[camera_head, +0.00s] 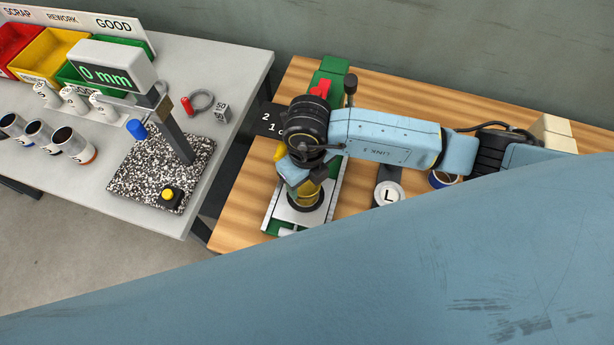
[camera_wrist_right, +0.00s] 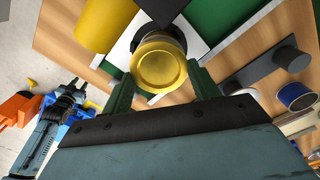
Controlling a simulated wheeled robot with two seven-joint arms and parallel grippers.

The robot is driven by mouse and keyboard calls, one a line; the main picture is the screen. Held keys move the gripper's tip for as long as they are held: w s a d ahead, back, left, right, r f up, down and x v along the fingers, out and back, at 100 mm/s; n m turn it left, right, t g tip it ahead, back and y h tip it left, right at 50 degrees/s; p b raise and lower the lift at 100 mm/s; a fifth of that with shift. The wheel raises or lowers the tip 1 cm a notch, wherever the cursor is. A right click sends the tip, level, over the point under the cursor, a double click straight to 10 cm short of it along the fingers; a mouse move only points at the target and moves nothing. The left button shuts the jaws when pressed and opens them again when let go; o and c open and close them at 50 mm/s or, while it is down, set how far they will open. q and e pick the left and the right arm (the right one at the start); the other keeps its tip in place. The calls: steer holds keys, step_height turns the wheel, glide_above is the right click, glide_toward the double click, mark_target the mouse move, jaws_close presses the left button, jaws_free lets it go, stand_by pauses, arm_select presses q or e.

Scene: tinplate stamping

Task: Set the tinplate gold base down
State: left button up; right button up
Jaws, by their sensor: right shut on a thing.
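The tinplate gold base (camera_wrist_right: 158,68) is a round, shiny gold piece. In the right wrist view it sits between the two green fingers of my right gripper (camera_wrist_right: 162,92), which is shut on it. In the head view my right gripper (camera_head: 297,178) comes down over the green press, and part of the gold base (camera_head: 308,191) shows below it. The base is above or on a dark round seat (camera_head: 304,204) on the press's pale plate (camera_head: 287,213); I cannot tell whether it touches. My left gripper is not in view.
The green press (camera_head: 333,66) has a red part (camera_head: 320,87) and stands on the wooden table (camera_head: 236,232). A round L-marked piece (camera_head: 388,194) is to its right. A gauge stand (camera_head: 176,135) and bins occupy the grey table (camera_head: 225,60). My blue arm covers the foreground.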

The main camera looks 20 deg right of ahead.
steer(key=shift+f+b, duration=0.55)
steer(key=shift+f, duration=0.05)
steer(key=o, duration=0.9)
steer(key=shift+o, duration=0.2)
steer(key=shift+r, duration=0.15)
steer(key=shift+r+p, duration=0.3)
steer(key=shift+p, duration=0.1)
step_height(320, 180, up, 12)
steer(key=shift+r+b, duration=0.2)
steer(key=shift+b, duration=0.2)
